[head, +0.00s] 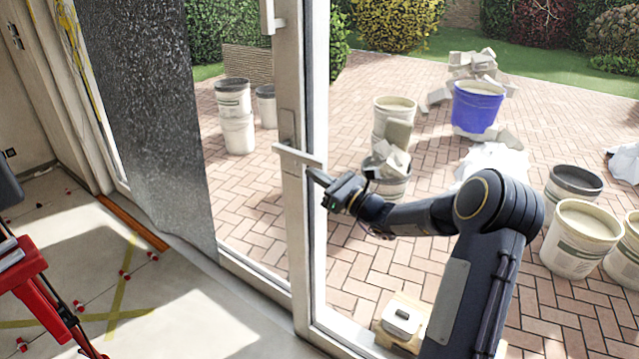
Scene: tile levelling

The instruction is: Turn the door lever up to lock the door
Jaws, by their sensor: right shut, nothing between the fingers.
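The door lever (297,155) is a pale bar on the white door frame (296,225), in the middle of the head view. My right gripper (313,173) is shut and empty. Its fingertips are just below the lever's right end; I cannot tell whether they touch it. My right arm reaches in from the lower right. My left gripper is not in view.
A dark grey sheet (150,110) hangs left of the door. Red equipment (30,275) stands at the lower left on the tiled floor. Behind the glass, buckets, a blue tub (477,107) and rubble stand on brick paving. A second handle (270,17) shows higher up.

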